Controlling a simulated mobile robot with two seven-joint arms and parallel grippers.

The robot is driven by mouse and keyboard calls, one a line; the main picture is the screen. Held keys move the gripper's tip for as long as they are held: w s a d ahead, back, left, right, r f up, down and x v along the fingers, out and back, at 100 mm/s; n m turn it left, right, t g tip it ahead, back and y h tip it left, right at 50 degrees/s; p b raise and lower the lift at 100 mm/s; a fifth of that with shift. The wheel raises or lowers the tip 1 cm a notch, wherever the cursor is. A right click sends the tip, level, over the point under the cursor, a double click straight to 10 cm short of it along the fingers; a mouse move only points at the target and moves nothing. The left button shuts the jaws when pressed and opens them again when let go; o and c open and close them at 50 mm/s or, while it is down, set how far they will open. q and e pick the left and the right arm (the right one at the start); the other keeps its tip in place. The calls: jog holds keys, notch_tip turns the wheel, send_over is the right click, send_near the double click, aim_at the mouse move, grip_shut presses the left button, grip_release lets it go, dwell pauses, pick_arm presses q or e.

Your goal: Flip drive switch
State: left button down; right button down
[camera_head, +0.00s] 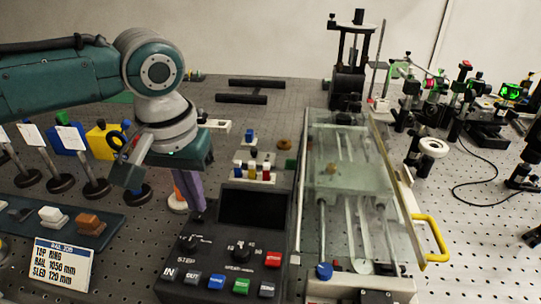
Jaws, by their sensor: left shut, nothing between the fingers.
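A dark control box (260,257) stands at the front centre, with a blank screen (253,209) at its back. I cannot tell whether the fingertips touch the box. My right gripper is out of view.
A glass-covered rail rig (345,160) with a yellow handle (435,238) stands right of the box. A dark tray (115,222) with small blocks and a label card (62,265) lie to the left. Optics mounts crowd the back right.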

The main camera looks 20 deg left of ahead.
aim_at(200, 217)
pick_arm(q)
jog(key=shift+f+b, duration=0.5)
jog(key=shift+f, duration=0.4)
dwell(0.7)
jog(key=shift+r, duration=0.1)
notch_tip(200, 217, up, 7)
jog(key=p, duration=0.8)
dwell(0.3)
